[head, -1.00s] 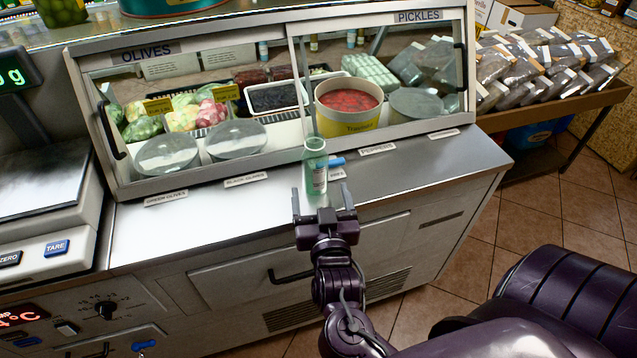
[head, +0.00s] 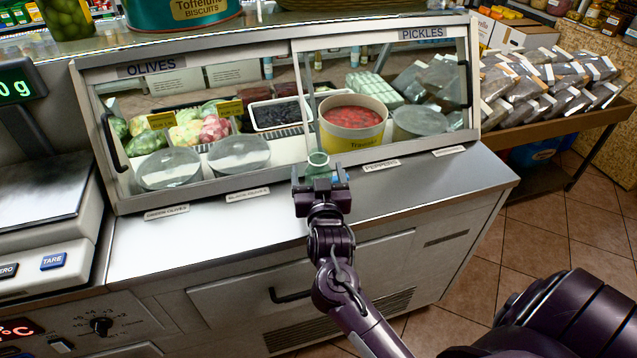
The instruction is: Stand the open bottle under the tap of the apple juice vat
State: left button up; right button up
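The open bottle (head: 318,161) is small, clear green and has no cap on its mouth. It stands upright on the steel counter in front of the glass display case; only its upper part shows. My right gripper (head: 321,176) is open at the bottle, with one finger to each side of it and a gap beside it. The gripper hides the bottle's lower part, so contact cannot be told. My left gripper is not in view. No apple juice vat or tap can be made out.
The display case (head: 220,190) with tubs and a yellow pail (head: 352,139) stands close behind the bottle. A scale (head: 50,215) stands at the left. The steel counter (head: 190,240) is clear between scale and gripper. A sloped rack of bags (head: 550,85) is at the right.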

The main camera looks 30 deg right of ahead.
jog(key=shift+c, duration=0.2)
jog(key=c, duration=1.1)
jog(key=shift+r, duration=0.15)
notch_tip(320, 180, up, 20)
jog(key=p, duration=0.2)
jog(key=s+a+f+n+t+y, duration=0.1)
jog(key=s+a+f+n+y, duration=0.1)
jog(key=s+a+f+y, duration=0.45)
jog(key=s+a+f+n+t+y, duration=0.1)
jog(key=a+f+n, duration=0.25)
jog(key=f, duration=0.65)
jog(key=shift+m, duration=0.25)
jog(key=s+f, duration=0.1)
jog(key=s, duration=0.2)
jog(key=s+a+f, duration=0.1)
jog(key=s, duration=0.2)
jog(key=s+f, duration=0.1)
jog(key=s, duration=0.2)
jog(key=shift+a, duration=0.15)
